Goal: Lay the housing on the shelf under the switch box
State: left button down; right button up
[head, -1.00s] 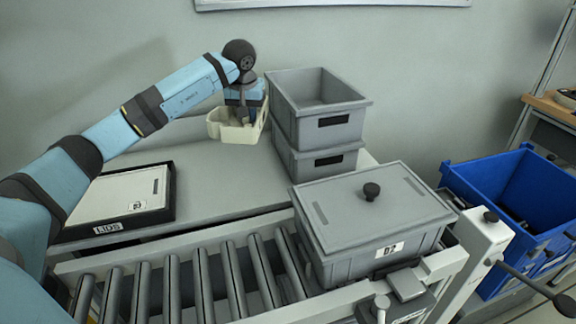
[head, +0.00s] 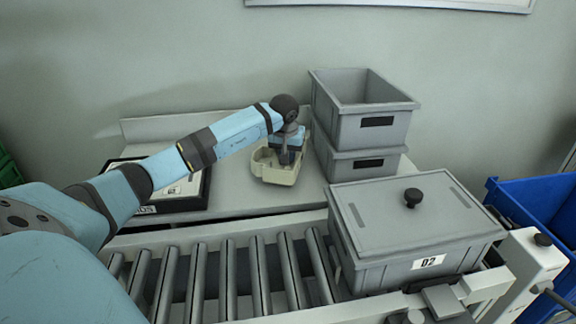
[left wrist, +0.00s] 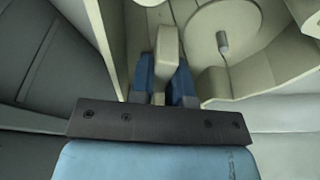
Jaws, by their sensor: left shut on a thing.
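The housing is a cream, open, tray-like part (head: 272,174) beside the stacked grey bins in the head view. My left gripper (head: 287,155) points down into it and is shut on it. I cannot tell whether the housing touches the bench or hangs just above it. In the left wrist view, the blue fingers (left wrist: 165,80) close on an upright cream rib, and the housing's round inner part (left wrist: 225,30) lies beyond. The shelf and the switch box cannot be made out. My right gripper is not in view.
Two grey bins (head: 365,125) are stacked on the bench (head: 235,195), right of the housing. A lid tray (head: 190,195) lies to the left, partly behind my arm. A roller conveyor (head: 230,275) with a lidded bin (head: 420,225) runs in front. A blue crate (head: 540,215) stands at right.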

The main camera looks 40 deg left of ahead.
pick_arm(q)
jog(key=shift+f, duration=1.9)
jog(key=shift+f+b, duration=0.1)
jog(key=shift+b, duration=0.2)
jog(key=c, duration=1.1)
grip_release()
